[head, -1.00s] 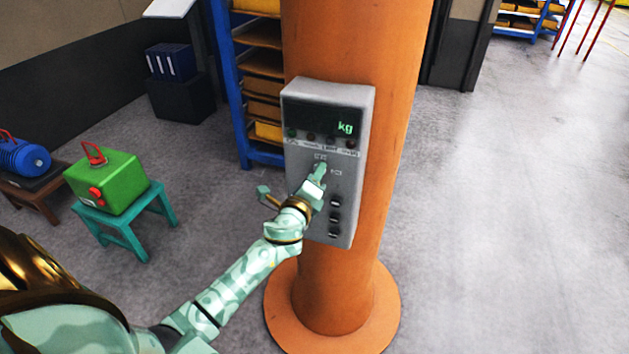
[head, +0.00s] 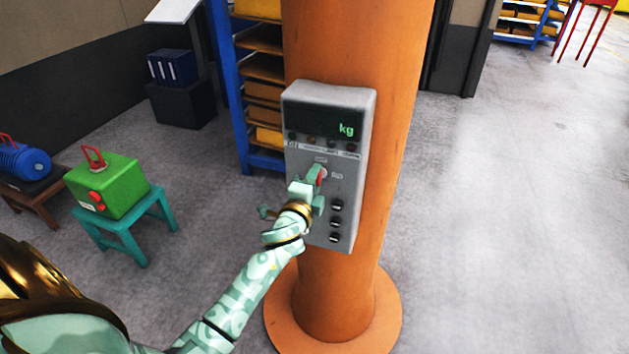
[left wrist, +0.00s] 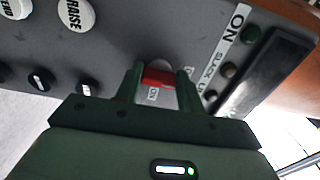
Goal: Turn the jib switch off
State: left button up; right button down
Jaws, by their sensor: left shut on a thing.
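The jib switch is a red handle (head: 320,178) on a pale round base, on the front of a grey control box (head: 345,217). My left gripper (head: 314,174) reaches it from the lower left. In the left wrist view the red handle (left wrist: 158,78) sits between the two green fingers (left wrist: 160,82), which are shut on it. A small label reading ON lies just beside the handle there. The fingers hide part of the switch, so its exact angle is hard to read. My right gripper is not in view.
The box is fixed to an orange column (head: 350,40), with a kg display (head: 322,118), a row of small lamps and several black knobs (head: 336,221). A green case (head: 118,187) stands on a teal stool (head: 142,222) at left. The floor at right is clear.

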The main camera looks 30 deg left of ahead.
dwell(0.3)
pick_arm(q)
jog(key=o, duration=1)
jog(key=b+v, duration=0.2)
jog(key=v, duration=1.4)
jog(key=shift+s, duration=0.2)
jog(key=shift+f, duration=0.1)
